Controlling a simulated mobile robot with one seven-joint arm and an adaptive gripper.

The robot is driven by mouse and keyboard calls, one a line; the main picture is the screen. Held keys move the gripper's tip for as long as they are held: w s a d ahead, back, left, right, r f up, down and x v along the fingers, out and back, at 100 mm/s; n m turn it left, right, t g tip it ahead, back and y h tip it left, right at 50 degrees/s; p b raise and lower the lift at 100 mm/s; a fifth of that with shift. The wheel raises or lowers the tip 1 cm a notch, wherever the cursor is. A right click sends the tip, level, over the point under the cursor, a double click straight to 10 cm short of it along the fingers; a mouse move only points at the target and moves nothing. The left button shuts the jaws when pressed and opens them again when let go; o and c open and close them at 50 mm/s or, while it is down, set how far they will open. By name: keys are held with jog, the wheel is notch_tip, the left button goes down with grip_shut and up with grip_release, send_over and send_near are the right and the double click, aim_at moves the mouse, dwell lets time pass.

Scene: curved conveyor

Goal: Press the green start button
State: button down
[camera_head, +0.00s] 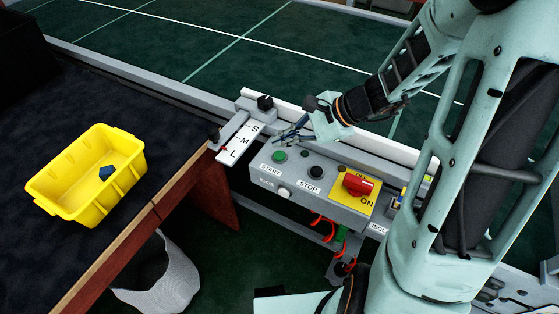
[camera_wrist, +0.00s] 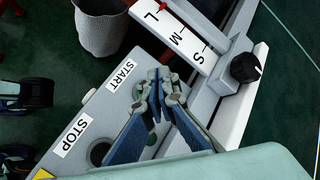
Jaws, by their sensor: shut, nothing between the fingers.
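The green start button (camera_head: 279,155) sits on top of the grey control box (camera_head: 337,209), just above the START label (camera_head: 270,169). My gripper (camera_head: 279,138) is shut and empty, with its fingertips above and a little beyond the button in the head view. A gap seems to show between the tips and the button; contact cannot be made out. In the wrist view my gripper (camera_wrist: 160,76) points down over the box beside the START label (camera_wrist: 121,76). Its fingers hide most or all of the start button there.
The black stop button (camera_head: 304,153) is close to the right, with the STOP label (camera_head: 309,186). A red switch (camera_head: 359,184) on a yellow plate is farther right. The S-M-L slider plate (camera_head: 240,143) is at left.

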aim_at(282, 156)
jog(key=shift+f+b, duration=0.55)
jog(key=shift+f, duration=0.5)
dwell(0.6)
jog(key=shift+f+b, duration=0.35)
jog(key=shift+b, duration=0.1)
jog(key=shift+f+b, duration=0.45)
dwell(0.4)
dwell(0.4)
jog(key=shift+r+p, duration=0.7)
jog(key=shift+r, duration=0.15)
jog(key=shift+r+p, duration=1.95)
jog(key=shift+r, duration=0.6)
